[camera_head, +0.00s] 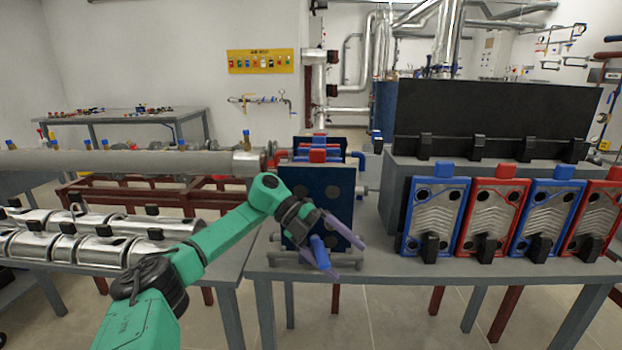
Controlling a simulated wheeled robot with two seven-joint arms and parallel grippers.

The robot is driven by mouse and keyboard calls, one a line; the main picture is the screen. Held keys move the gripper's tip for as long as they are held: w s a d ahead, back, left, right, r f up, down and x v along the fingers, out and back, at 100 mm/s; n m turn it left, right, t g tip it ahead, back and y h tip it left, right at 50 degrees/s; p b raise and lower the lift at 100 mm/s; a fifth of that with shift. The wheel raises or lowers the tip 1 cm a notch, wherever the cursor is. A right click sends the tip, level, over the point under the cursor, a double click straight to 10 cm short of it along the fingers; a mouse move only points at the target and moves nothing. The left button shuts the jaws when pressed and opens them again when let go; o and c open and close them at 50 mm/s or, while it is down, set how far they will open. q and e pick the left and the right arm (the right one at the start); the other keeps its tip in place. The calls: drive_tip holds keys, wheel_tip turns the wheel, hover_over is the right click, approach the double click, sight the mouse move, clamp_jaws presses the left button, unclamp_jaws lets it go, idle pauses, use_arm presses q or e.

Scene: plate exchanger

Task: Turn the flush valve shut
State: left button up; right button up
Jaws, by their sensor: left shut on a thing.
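A dark blue plate exchanger (342,188) stands on a grey table, with round ports in its front plate. A short blue handle (319,251), which looks like the flush valve's, sticks out low at its front. My left gripper (346,259) reaches in from the left with its purple fingers on either side of this handle, shut on it. The handle slants in the picture. The valve body behind it is hidden by the gripper and fingers. My right gripper is not in view.
Several blue and red plates (435,217) lean in a rack to the right, with black clips at their feet. A black panel (495,121) stands behind them. Metal pipe sections (92,243) lie on the left table. Bare tabletop (382,267) shows right of the gripper.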

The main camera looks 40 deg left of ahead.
use_arm(q)
drive_tip(key=shift+s+a+r, duration=0.25)
drive_tip(key=shift+a+r, duration=0.15)
drive_tip(key=shift+r, duration=0.1)
drive_tip(key=shift+c, duration=0.4)
drive_tip(key=shift+s+a+r+b, duration=0.1)
drive_tip(key=shift+s+a+b, duration=0.1)
drive_tip(key=shift+s+a, duration=0.4)
drive_tip(key=shift+s+a+r+b, duration=0.15)
drive_tip(key=shift+s+a, duration=0.2)
drive_tip(key=shift+a, duration=0.4)
drive_tip(key=shift+s+a+r, duration=0.1)
drive_tip(key=shift+s+a, duration=0.75)
drive_tip(key=shift+a, duration=0.25)
drive_tip(key=shift+s+a+p, duration=0.4)
drive_tip(key=shift+s+a, duration=0.05)
drive_tip(key=shift+a, duration=0.15)
drive_tip(key=p, duration=0.5)
approach(319, 252)
drive_tip(key=s+a+f, duration=0.1)
drive_tip(key=s+f, duration=0.3)
drive_tip(key=shift+w+a+f, duration=0.1)
drive_tip(key=shift+a+f, duration=0.1)
